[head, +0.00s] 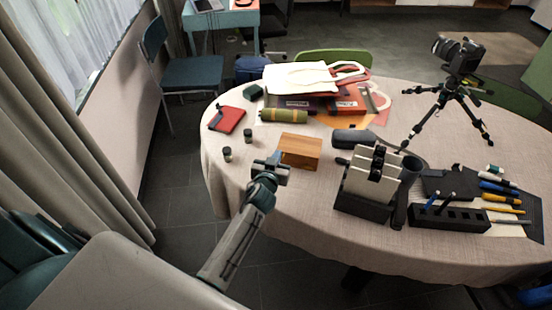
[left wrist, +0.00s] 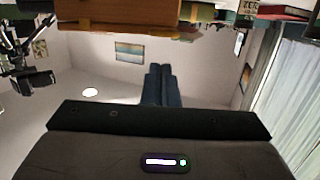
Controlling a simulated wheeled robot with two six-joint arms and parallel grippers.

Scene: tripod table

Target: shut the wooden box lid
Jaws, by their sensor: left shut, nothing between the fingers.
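The wooden box (head: 300,151) is a small orange-brown block near the table's front edge, left of the middle. Its top looks down or nearly down; whether a slight gap is left under the lid, I cannot tell. My left gripper (head: 276,163) is shut and empty, at the box's near left corner; whether it touches, I cannot tell. In the left wrist view its closed fingers (left wrist: 158,82) point toward brown wood (left wrist: 125,12) at the top edge, probably the box. My right gripper is not in view.
On the tablecloth (head: 250,185), two small dark jars (head: 227,154) stand left of the box, with a green roll (head: 284,116) behind it. Right of it are a dark-handled object (head: 355,136), a white-and-black block (head: 370,180), a pen holder (head: 450,216) and a camera tripod (head: 455,95).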

